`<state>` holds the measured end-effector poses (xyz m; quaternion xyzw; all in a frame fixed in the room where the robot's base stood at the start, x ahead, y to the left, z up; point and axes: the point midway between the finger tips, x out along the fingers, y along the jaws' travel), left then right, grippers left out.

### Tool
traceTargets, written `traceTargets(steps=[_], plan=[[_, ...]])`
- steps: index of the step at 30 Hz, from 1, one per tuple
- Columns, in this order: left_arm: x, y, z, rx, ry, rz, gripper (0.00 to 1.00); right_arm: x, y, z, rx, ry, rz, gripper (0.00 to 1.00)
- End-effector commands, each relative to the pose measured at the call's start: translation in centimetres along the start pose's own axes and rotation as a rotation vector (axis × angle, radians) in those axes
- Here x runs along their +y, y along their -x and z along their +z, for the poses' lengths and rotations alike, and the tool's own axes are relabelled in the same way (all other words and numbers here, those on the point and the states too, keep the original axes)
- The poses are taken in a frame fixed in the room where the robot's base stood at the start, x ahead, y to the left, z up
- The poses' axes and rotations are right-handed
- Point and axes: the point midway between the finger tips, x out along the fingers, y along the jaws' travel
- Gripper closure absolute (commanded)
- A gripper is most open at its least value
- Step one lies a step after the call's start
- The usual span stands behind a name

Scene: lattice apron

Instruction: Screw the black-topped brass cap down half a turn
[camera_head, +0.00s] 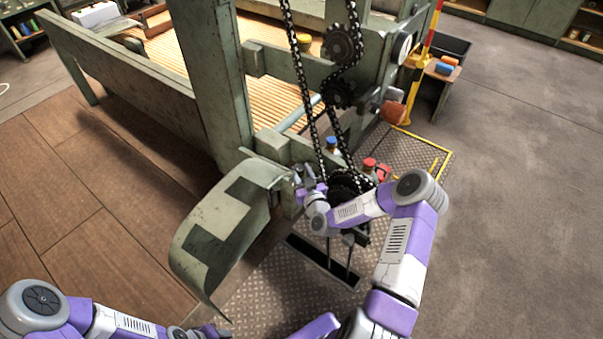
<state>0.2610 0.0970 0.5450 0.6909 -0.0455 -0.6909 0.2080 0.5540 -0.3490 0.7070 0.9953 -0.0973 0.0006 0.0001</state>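My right gripper (303,181) is beside the green machine's front post, below the chains and close to the curved sheet-metal apron. It is small and partly covered by my own wrist, so I cannot tell whether its fingers are open or shut. I cannot make out the black-topped brass cap; the spot at the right fingertips is too small and cluttered. A blue-topped cap (331,143) and a red-topped cap (369,163) show on the machine nearby. My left arm lies low at the bottom left, and its gripper (214,331) is mostly cut off by the lower edge.
The curved green apron (215,235) hangs just left of my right gripper. Chains (304,85) and dark sprockets (343,42) run above it. A slotted tread plate (265,295) lies below. A small table (436,85) with coloured blocks stands right. The concrete floor at right is clear.

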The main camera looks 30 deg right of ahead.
Motion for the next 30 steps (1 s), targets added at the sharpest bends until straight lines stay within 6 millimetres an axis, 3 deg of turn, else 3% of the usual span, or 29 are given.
traceTargets(steps=[1,5,17,30], plan=[[0.0,0.0,0.0,0.0,0.0,0.0,0.57,0.0,0.0,0.0,0.0,0.0,0.0,0.72],[0.0,0.0,0.0,0.0,0.0,0.0,0.57,0.0,0.0,0.0,-0.001,0.0,0.0,0.91],[0.1,0.4,0.0,0.0,0.0,0.0,0.57,-0.3,0.0,0.0,-0.002,0.0,0.086,0.91],[0.6,1.5,0.1,0.0,0.0,0.0,0.57,-1.0,-0.1,0.0,-0.001,0.002,0.437,0.91]])
